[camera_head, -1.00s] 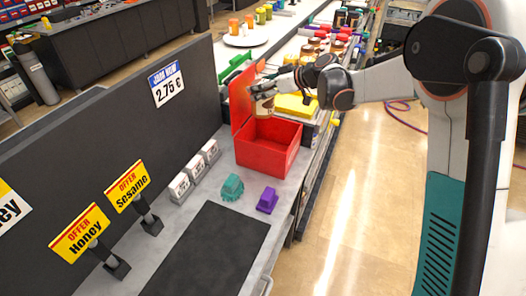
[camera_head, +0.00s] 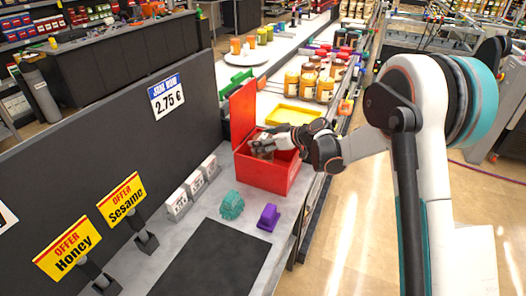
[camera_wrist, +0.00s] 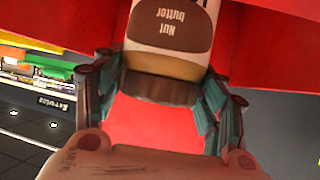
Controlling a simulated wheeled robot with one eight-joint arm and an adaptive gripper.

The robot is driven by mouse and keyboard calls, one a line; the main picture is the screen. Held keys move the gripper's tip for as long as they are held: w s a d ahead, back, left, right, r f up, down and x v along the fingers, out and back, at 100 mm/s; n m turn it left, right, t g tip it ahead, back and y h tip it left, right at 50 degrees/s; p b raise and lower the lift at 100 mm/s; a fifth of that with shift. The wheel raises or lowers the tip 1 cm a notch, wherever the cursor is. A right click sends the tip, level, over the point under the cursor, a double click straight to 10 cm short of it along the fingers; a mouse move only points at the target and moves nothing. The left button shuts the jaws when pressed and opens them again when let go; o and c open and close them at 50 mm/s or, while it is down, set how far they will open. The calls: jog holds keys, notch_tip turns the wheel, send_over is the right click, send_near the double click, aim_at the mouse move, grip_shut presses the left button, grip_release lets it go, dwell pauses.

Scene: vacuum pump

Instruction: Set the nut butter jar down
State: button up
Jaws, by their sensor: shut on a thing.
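The nut butter jar (camera_wrist: 168,30) is in my gripper (camera_wrist: 160,88). Its brown label reads "Nut butter" upside down in the wrist view, and its dark lid lies between the teal-padded fingers. In the head view my gripper (camera_head: 262,146) is over the open red box (camera_head: 264,176), with the jar (camera_head: 262,150) mostly hidden by the fingers. The jar appears to be at or just inside the box opening. I cannot tell whether it touches the box floor. The box's red lid (camera_head: 243,108) stands upright on its left side.
A yellow tray (camera_head: 296,115) and several jars (camera_head: 309,80) stand behind the box. A teal object (camera_head: 231,205) and a purple object (camera_head: 268,217) lie in front of it. A black mat (camera_head: 210,260) covers the near counter.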

notch_tip(320, 180, down, 4)
jog(key=shift+b, duration=0.5)
jog(key=shift+r, duration=0.1)
jog(key=o, duration=1)
jog(key=shift+f, duration=0.2)
jog(key=o, duration=0.4)
jog(key=shift+o, duration=0.2)
jog(key=shift+r, duration=0.15)
jog(key=shift+d+r, duration=0.2)
jog(key=p+v, duration=0.2)
jog(key=v, duration=0.9)
jog(key=shift+s+d+p, duration=0.25)
jog(key=shift+p, duration=0.05)
